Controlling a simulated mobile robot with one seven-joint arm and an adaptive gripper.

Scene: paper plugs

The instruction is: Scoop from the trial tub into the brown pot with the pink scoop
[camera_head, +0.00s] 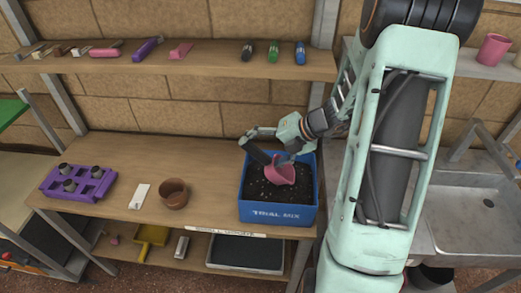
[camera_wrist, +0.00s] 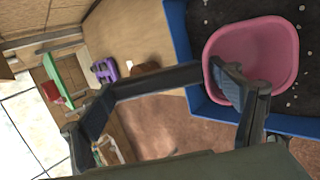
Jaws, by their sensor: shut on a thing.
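The blue trial tub (camera_head: 278,214), labelled TRIAL MIX, stands at the right end of the bench and holds dark soil with pale specks. My gripper (camera_head: 274,160) is over the tub, shut on the pink scoop (camera_head: 280,175). The scoop's bowl is at the soil in the tub; whether it touches the soil is unclear. In the wrist view the pink bowl (camera_wrist: 262,50) lies beside my gripper (camera_wrist: 241,95), above the soil; the grip on the handle is hidden. The bowl looks empty there. The brown pot (camera_head: 174,193) stands upright on the bench, left of the tub.
A white card (camera_head: 139,196) lies left of the pot. A purple tray (camera_head: 104,183) with several small dark pots sits at the bench's left end. An upper shelf (camera_head: 215,66) carries tools and bottles. Bare bench (camera_head: 205,160) lies between pot and tub. A sink (camera_head: 480,215) is right.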

